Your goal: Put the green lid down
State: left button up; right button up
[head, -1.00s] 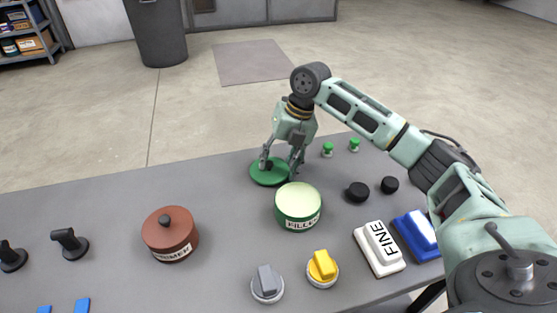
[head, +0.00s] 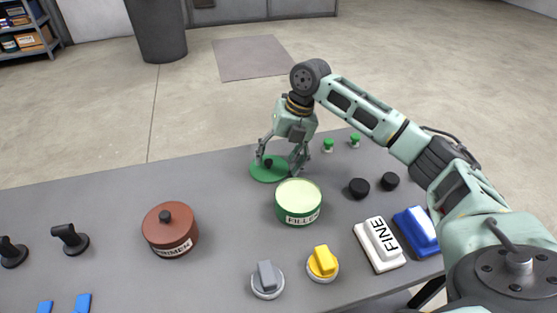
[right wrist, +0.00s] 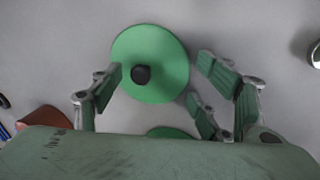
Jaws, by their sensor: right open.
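The green lid (head: 262,174) lies flat on the grey table, just behind the open green FILLER can (head: 298,203). Its black knob points up. My right gripper (head: 276,165) is open above the lid, with its fingers apart on either side of the knob and not touching it. In the right wrist view the lid (right wrist: 158,50) shows whole, with the knob (right wrist: 141,75) between the spread fingers. A bit of green, probably the can, shows below it. My left gripper is not in view.
A brown PRIMER can (head: 170,232) with its lid on stands to the left. Grey (head: 267,281) and yellow (head: 322,265) knobs, a white FINE block (head: 380,245), a blue block (head: 417,232) and black discs (head: 359,188) stand in front and right. The table's back left is clear.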

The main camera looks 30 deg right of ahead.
jog(key=shift+r, duration=0.3)
jog(key=shift+v, duration=0.85)
pick_arm(q)
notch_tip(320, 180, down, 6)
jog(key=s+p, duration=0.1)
jog(key=p, duration=0.1)
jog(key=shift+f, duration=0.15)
pick_arm(e)
jog(key=v, duration=1)
jog(key=shift+r, duration=0.35)
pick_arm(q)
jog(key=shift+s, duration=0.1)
pick_arm(e)
jog(key=shift+d, duration=0.1)
